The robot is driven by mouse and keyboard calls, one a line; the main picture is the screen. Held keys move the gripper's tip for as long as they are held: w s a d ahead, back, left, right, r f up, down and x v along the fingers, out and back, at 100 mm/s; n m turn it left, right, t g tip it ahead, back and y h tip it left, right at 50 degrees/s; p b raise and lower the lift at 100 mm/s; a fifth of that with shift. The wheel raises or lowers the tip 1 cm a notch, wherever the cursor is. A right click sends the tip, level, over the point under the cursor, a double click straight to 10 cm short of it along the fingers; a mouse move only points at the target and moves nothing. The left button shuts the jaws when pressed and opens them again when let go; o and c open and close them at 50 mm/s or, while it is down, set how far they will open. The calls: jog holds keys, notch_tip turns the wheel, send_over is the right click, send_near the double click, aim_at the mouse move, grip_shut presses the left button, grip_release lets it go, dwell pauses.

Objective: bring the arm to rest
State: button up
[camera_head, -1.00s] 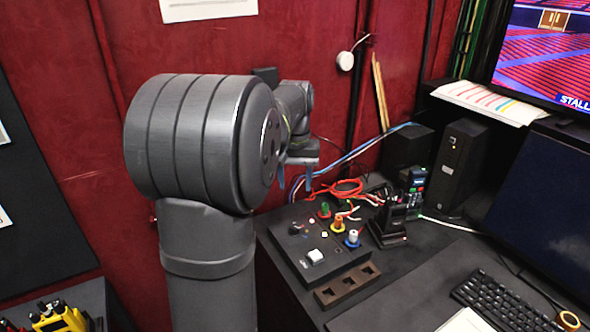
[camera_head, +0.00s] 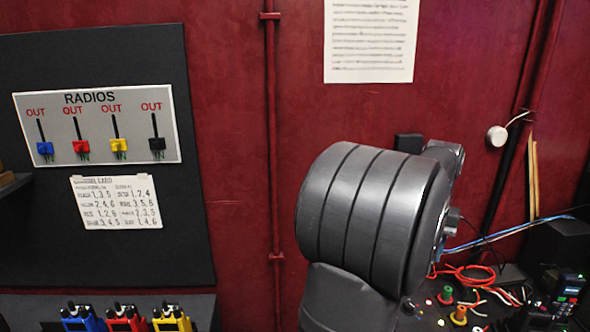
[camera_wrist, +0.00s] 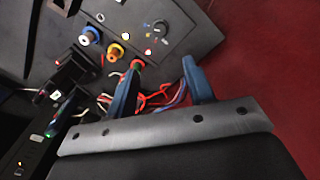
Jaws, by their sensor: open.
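My gripper (camera_wrist: 160,66) shows in the wrist view as two blue fingers. They are spread apart with nothing between them. They point toward the black cue panel (camera_wrist: 194,42), which has a knob, lit lamps and coloured buttons. The blue-ringed button (camera_wrist: 88,38), the orange button (camera_wrist: 114,52) and the green-and-red button (camera_wrist: 138,66) stand in a row on it. The left finger is near the green-and-red one; I cannot tell if they touch. In the head view my grey arm hides the gripper and most of the panel. A green button (camera_head: 446,295) and an orange-ringed one (camera_head: 459,315) show past the arm.
Red and white cables (camera_head: 470,280) lie behind the panel. A black handset (camera_head: 567,290) stands at the right. A radios board (camera_head: 98,130) with sliders hangs on the left wall. Blue, red and yellow radios (camera_head: 125,318) stand at the lower left. The red wall is close behind my arm.

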notch_tip(320, 180, down, 17)
jog(key=shift+r, duration=0.15)
dwell(0.5)
notch_tip(320, 180, up, 18)
notch_tip(320, 180, down, 18)
jog(key=shift+r, duration=0.25)
jog(key=shift+f, duration=0.3)
jog(key=n, duration=0.8)
jog(key=shift+r, duration=0.1)
notch_tip(320, 180, up, 8)
jog(key=shift+f, duration=0.15)
